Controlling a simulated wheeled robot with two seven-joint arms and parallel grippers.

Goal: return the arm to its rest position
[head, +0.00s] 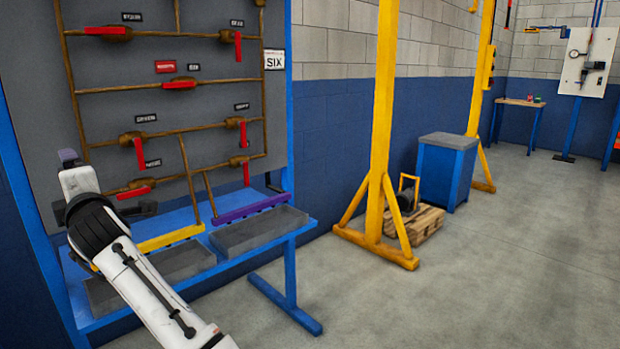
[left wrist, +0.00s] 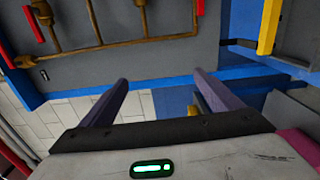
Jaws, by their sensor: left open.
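My left arm comes in from the bottom of the head view, white with a black joint. Its gripper (head: 69,158) is raised in front of the lower left of the grey pipe panel (head: 215,105). In the left wrist view the gripper (left wrist: 160,82) has its two purple-grey fingers spread well apart, with nothing between them. The fingers appear clear of the pipes and valves. My right gripper is not in view.
The panel carries brown pipes with several red-handled valves (head: 180,84). Below it, a blue bench (head: 268,249) holds grey trays (head: 258,232). A yellow frame (head: 380,130), a wooden pallet (head: 420,224) and a blue cabinet (head: 445,175) stand right. Floor is open at right.

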